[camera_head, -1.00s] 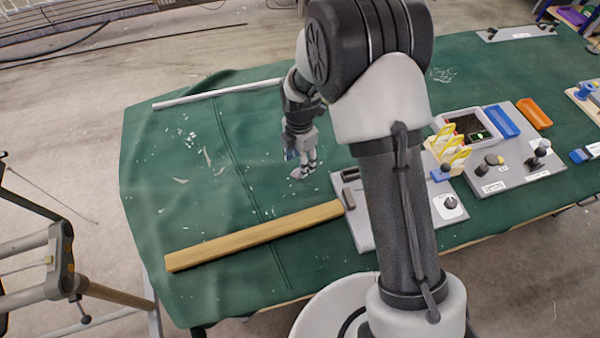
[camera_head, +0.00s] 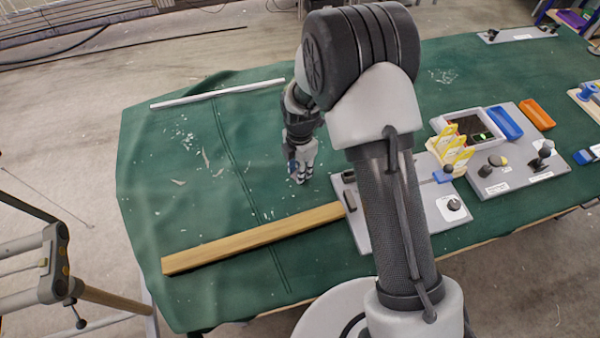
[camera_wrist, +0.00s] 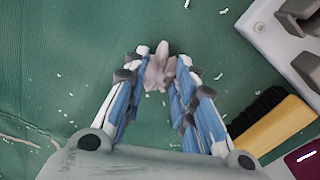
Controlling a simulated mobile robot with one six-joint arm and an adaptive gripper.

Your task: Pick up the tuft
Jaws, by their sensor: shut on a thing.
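The tuft (camera_wrist: 159,68) is a small, ragged, pale pinkish-grey piece in the wrist view. It sits between the fingertips of my gripper (camera_wrist: 160,72), which is shut on it. In the head view my gripper (camera_head: 300,176) points down over the green cloth, left of the grey board. The tuft cannot be made out there. I cannot tell whether the tuft touches the cloth.
A wooden bar (camera_head: 250,238) lies in front of my gripper. A grey board with a knob (camera_head: 453,205) is to the right. A wooden brush with black bristles (camera_wrist: 270,122) lies close by in the wrist view. Pale scraps dot the green cloth (camera_head: 185,215).

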